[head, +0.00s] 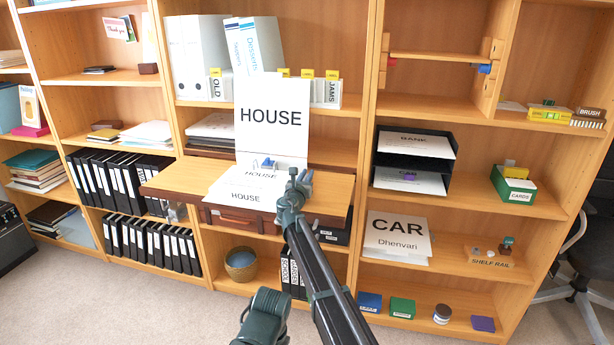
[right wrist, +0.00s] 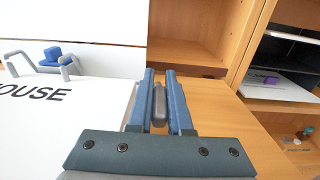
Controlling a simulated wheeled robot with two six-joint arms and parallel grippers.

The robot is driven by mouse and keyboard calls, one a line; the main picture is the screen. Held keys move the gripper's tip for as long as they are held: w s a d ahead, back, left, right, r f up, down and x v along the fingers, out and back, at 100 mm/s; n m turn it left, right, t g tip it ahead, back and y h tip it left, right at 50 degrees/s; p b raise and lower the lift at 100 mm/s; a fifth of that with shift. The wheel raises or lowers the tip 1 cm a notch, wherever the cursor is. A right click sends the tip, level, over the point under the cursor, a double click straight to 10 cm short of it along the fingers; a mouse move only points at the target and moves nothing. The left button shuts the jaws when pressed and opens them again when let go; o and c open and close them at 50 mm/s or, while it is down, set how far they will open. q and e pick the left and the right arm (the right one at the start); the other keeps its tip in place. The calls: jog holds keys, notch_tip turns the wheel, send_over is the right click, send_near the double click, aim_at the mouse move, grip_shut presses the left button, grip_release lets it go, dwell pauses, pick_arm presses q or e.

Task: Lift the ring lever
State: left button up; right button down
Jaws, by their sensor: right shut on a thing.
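An open binder lies on the pulled-out wooden shelf. Its upright cover (head: 272,125) reads HOUSE, and white HOUSE sheets (head: 240,190) lie flat in front of it. In the right wrist view metal rings (right wrist: 15,62) with a blue piece (right wrist: 53,56) stand at the back of the sheets. My right gripper (head: 299,184) is at the right edge of the binder. In the right wrist view its blue fingers (right wrist: 164,88) are shut on a grey rounded lever tip (right wrist: 158,105), at the sheets' right side.
The pull-out shelf (head: 325,190) has bare wood to the right of the binder. A black paper tray (head: 381,157) stands in the right bay. White binders (head: 198,58) stand above, and a round basket (head: 241,263) is below.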

dwell(0.8)
jog(key=w+r+g+p, duration=0.1)
jog(key=g+p, duration=0.1)
jog(key=p, duration=0.2)
jog(key=w+r+g+y+p, duration=0.1)
jog(key=p, duration=0.4)
jog(key=w+r+g+p, duration=0.1)
jog(key=g+p, duration=0.1)
jog(key=p, duration=0.3)
jog(key=shift+d+r+g+y, duration=0.25)
jog(key=shift+d+g+y, duration=0.05)
jog(key=shift+d+y, duration=0.1)
jog(key=shift+w+d+f+g+p, duration=0.2)
jog(key=shift+g+p, duration=0.4)
jog(key=shift+p, duration=0.4)
jog(key=c, duration=0.8)
grip_release()
jog(key=shift+c, duration=0.2)
jog(key=shift+r, duration=0.1)
jog(key=p+v, duration=0.8)
jog(key=v, duration=0.5)
jog(key=shift+s+r, duration=0.25)
jog(key=shift+s, duration=0.05)
